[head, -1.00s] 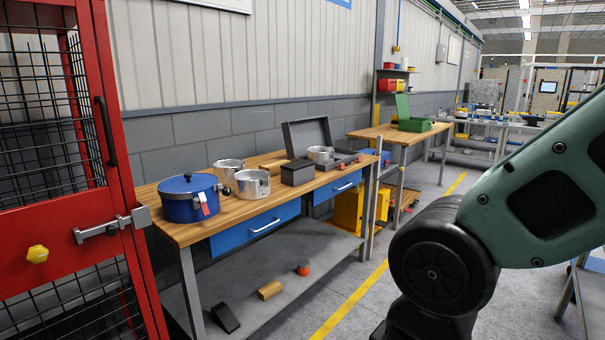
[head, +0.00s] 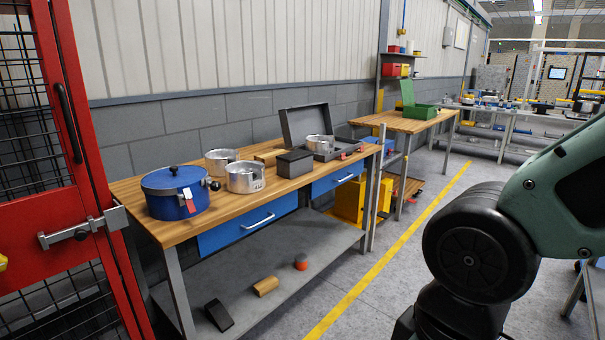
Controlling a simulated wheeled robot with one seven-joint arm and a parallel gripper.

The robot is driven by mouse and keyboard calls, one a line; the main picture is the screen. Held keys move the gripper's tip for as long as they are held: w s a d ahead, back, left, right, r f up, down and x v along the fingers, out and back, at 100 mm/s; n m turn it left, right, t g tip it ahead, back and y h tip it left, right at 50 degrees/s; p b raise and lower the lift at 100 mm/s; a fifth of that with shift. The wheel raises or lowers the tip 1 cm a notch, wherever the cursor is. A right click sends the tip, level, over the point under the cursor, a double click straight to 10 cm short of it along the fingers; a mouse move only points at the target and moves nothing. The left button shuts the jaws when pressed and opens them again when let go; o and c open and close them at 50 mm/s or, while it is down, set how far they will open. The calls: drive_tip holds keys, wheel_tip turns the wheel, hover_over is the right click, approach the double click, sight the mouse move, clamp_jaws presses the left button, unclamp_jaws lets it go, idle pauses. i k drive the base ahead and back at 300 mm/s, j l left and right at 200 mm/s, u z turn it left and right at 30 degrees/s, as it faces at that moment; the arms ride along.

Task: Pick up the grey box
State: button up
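A small dark grey closed box (head: 294,164) sits on the wooden top of the workbench (head: 232,214), right of the metal pots. Just behind it and to its right stands an open grey case (head: 308,124) with its lid raised. A metal pot stands in or in front of the case; I cannot tell which. My gripper is not in view. Only green and black links of my arm show at the right, well apart from the bench.
A blue lidded pot (head: 176,193) and two metal pots (head: 245,177) stand left of the box. A red mesh door (head: 84,190) borders the left. A second table (head: 409,123) holds an open green case (head: 421,111). Grey floor with a yellow line (head: 390,254) is clear before the bench.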

sight(292, 164)
drive_tip(key=i+l+z, duration=0.25)
drive_tip(key=i, duration=0.8)
drive_tip(key=i+z, duration=0.3)
drive_tip(key=i, duration=0.7)
drive_tip(key=i+u, duration=0.2)
drive_tip(key=i, duration=0.25)
drive_tip(key=i+l+u, duration=0.25)
drive_tip(key=i, duration=0.15)
drive_tip(key=i+l+u, duration=0.2)
drive_tip(key=i, duration=0.25)
drive_tip(key=i+l+u, duration=0.25)
drive_tip(key=i, duration=0.15)
drive_tip(key=i+l+u, duration=0.55)
